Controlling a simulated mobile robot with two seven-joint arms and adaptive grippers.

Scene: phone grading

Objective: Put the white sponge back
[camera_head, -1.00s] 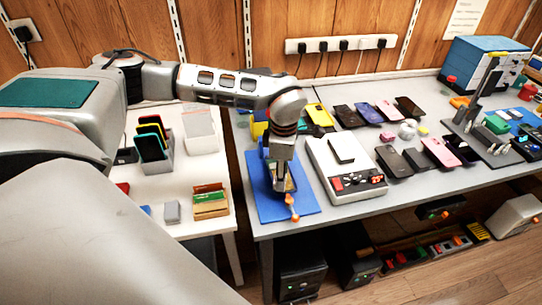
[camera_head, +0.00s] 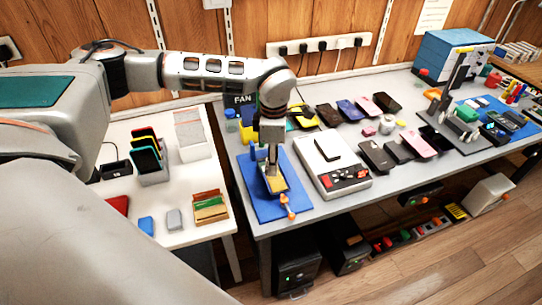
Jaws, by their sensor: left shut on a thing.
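My left gripper (camera_head: 271,172) points down over the blue mat (camera_head: 293,207) at the left end of the grey bench. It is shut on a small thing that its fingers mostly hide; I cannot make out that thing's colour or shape. Just under the fingertips lies a yellowish, dark-edged flat item (camera_head: 276,185) on the mat. I cannot tell whether the held thing touches it. I cannot pick out a white sponge with certainty. A pale grey block (camera_head: 174,219) lies on the white table, beside a blue block (camera_head: 146,226). My right gripper is not in view.
A white device with a control panel (camera_head: 345,181) stands right of the mat. An orange-tipped tool (camera_head: 287,206) is at the mat's front edge. Several phones lie farther right. A wooden card box (camera_head: 210,207) and a phone rack (camera_head: 150,162) stand on the white table (camera_head: 190,236).

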